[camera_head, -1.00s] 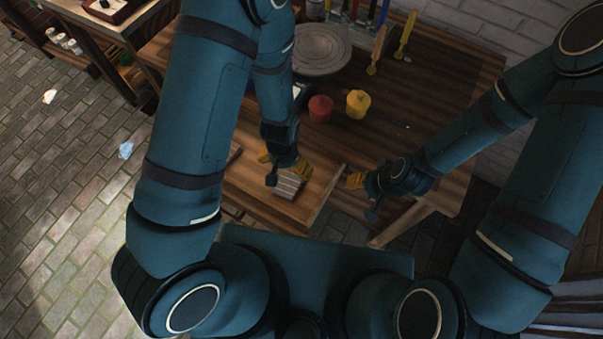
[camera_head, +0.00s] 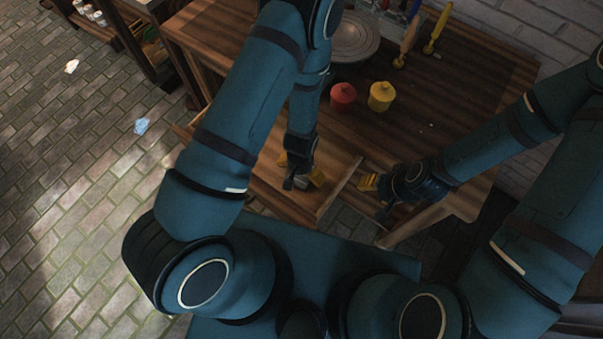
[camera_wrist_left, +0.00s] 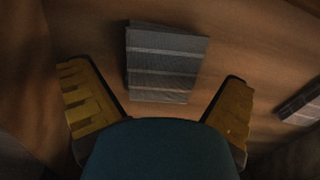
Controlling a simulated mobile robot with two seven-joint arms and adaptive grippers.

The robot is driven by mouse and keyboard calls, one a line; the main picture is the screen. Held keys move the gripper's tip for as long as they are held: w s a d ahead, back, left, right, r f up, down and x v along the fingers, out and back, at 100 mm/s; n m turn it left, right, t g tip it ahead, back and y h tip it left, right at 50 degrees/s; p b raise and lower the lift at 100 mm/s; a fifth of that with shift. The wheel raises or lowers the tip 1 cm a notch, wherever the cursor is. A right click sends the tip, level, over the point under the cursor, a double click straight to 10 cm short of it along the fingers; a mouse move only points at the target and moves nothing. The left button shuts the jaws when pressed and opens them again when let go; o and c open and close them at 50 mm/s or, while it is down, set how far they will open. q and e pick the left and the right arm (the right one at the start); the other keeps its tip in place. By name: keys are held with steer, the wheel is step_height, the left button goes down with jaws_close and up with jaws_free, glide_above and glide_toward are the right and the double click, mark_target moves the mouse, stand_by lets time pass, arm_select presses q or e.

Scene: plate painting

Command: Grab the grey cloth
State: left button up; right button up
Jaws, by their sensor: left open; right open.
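The grey cloth (camera_wrist_left: 165,62) lies folded and flat, with pale stripes, on the wooden bottom of an open drawer (camera_head: 335,190). In the head view my left gripper covers most of it. My left gripper (camera_head: 300,172) points down over the drawer, open and empty. In the left wrist view its yellow fingers (camera_wrist_left: 157,78) are spread wide, with the cloth between and just beyond them. I cannot tell the exact height above the cloth. My right gripper (camera_head: 368,183) is open and empty, near the drawer's right side and the table's front edge.
Another grey striped piece (camera_wrist_left: 300,103) shows at the wrist view's right edge. Drawer walls bound the space around the cloth.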

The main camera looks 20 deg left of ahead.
arm_select(q)
steer(key=shift+f, duration=0.75)
steer(key=c, duration=1)
steer(key=shift+c, duration=0.2)
